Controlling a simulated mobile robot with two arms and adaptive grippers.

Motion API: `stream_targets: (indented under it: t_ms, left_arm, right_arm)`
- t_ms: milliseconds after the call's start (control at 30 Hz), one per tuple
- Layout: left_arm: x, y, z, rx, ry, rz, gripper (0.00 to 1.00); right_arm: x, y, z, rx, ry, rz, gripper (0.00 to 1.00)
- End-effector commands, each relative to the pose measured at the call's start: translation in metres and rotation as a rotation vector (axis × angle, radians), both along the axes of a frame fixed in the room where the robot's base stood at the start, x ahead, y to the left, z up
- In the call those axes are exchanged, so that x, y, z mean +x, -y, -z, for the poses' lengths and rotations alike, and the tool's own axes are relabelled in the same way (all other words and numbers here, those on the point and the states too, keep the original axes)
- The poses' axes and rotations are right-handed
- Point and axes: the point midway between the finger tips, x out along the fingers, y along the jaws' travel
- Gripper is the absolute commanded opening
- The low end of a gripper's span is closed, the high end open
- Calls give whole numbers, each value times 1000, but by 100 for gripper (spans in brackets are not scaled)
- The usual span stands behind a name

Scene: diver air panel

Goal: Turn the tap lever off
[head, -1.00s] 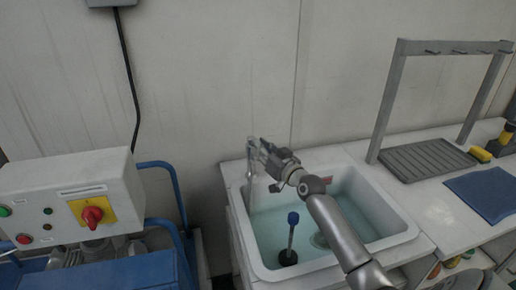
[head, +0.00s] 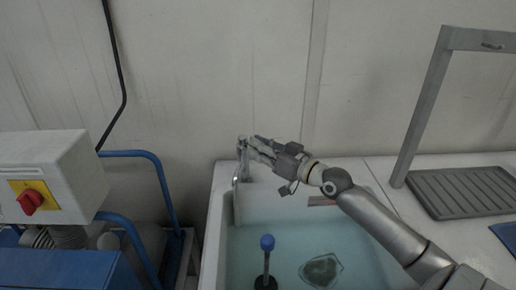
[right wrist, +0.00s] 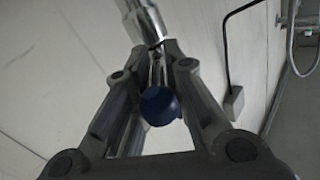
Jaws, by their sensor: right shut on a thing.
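The chrome tap (head: 243,172) stands at the back left corner of the white sink. Its body (right wrist: 145,18) also shows at the top of the right wrist view. The tap lever ends in a dark blue ball (right wrist: 160,105), which sits between the fingers in that view. My right gripper (head: 250,146) reaches in from the right over the sink's back rim and is shut on the lever. The fingers hide most of the lever in the head view. I cannot tell whether water runs from the spout. My left gripper is out of view.
A control box with a red knob (head: 30,201) and blue rails (head: 160,180) stand left. A grey drying rack (head: 460,190) is right. The wall is close behind the tap.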

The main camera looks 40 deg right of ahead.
Motion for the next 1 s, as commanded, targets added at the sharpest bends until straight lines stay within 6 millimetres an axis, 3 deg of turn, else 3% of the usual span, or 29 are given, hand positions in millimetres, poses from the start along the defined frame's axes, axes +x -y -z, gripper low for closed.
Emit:
stream_targets:
  t_ms: [33, 333, 367, 500, 1000]
  left_arm:
    - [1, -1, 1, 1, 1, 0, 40]
    - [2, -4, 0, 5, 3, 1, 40]
    - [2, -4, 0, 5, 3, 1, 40]
    - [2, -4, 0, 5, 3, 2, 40]
    - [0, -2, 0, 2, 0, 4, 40]
  right_arm:
    - [0, 2, 7, -4, -15, 3, 0]
    - [0, 2, 7, -6, -16, 3, 0]
    - [0, 2, 7, -6, -16, 3, 16]
    - [0, 2, 7, -7, -16, 3, 34]
    - [-9, 3, 3, -5, -5, 2, 35]
